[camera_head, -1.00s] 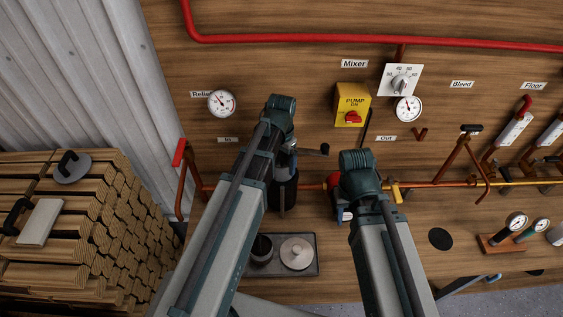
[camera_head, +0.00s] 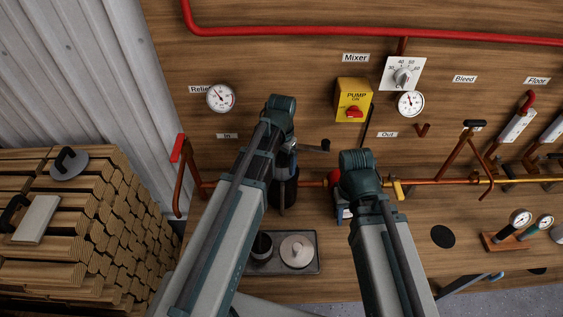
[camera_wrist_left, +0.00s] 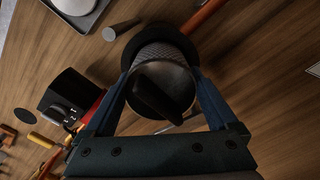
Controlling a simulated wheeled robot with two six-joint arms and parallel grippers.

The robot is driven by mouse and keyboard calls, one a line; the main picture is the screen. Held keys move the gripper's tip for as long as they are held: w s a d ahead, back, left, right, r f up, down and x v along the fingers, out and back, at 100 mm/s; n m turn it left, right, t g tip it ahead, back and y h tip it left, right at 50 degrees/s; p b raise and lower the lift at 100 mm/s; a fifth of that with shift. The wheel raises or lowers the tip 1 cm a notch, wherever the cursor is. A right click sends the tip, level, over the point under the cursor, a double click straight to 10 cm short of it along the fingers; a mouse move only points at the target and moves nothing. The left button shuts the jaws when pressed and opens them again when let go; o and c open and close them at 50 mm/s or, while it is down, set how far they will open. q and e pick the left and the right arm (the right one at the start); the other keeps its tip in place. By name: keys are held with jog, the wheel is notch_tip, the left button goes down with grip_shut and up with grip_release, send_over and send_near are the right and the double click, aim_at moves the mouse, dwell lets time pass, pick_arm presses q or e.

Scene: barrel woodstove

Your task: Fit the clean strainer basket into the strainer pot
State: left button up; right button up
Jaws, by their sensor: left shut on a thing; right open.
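My left gripper (camera_wrist_left: 165,105) is shut on the strainer basket (camera_wrist_left: 165,58), a grey mesh cylinder with an open top and a dark bar across its mouth. The basket stands at the mouth of the dark round strainer pot (camera_wrist_left: 186,40) in the left wrist view. I cannot tell how deep it sits. In the head view the pot (camera_head: 283,192) stands on the workbench under my left wrist, and the arm hides most of the basket. My right gripper (camera_head: 358,170) is open, right of the pot; its fingers are mostly hidden behind its own wrist.
A grey tray (camera_head: 314,266) in front of the pot holds a pale round lid (camera_head: 297,251) and a dark cup (camera_head: 262,246). A red-and-copper pipe (camera_head: 430,183) runs along the bench. Gauges (camera_head: 519,219) stand at right. Stacked firewood (camera_head: 90,225) is at left.

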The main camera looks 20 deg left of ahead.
pick_arm(q)
jog(key=shift+f+b, duration=0.85)
jog(key=shift+f, duration=0.1)
jog(key=o, duration=1.4)
jog(key=shift+r, duration=0.1)
jog(key=shift+r+p, duration=3)
jog(key=shift+p, duration=0.05)
